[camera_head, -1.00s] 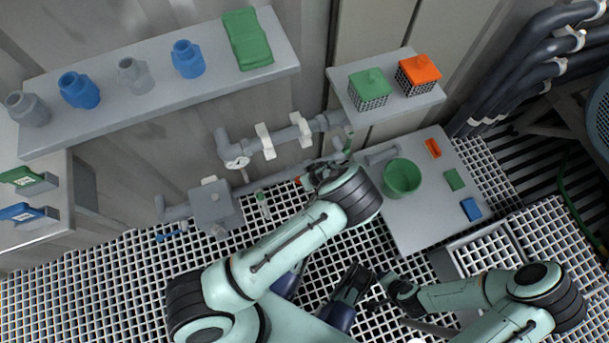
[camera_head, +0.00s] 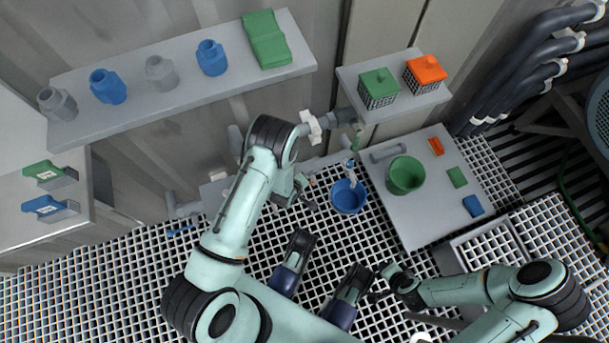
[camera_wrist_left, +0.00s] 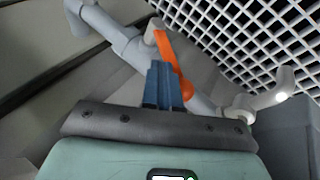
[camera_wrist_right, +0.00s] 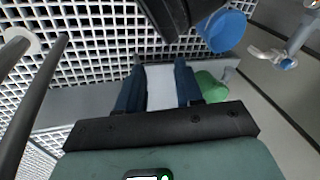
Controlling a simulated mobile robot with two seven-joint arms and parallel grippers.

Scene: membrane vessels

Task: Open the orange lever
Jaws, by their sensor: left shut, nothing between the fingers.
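The orange lever (camera_wrist_left: 170,55) shows in the left wrist view, standing out from a grey pipe (camera_wrist_left: 127,45). I cannot make it out in the head view, where my left arm covers part of the piping. My left gripper (camera_wrist_left: 164,70) is shut and empty, with its blue fingers right beside the lever and overlapping it in the picture. I cannot tell whether they touch it. In the head view my left gripper (camera_head: 297,192) is near the wall pipes. My right gripper (camera_wrist_right: 158,72) is open and empty, low over the floor grating, far from the lever.
A blue bucket (camera_head: 348,198) stands below the pipe, right of my left gripper. A green bucket (camera_head: 405,174) stands on a grey platform (camera_head: 420,220). A shelf (camera_head: 200,85) with several jars is above the pipes.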

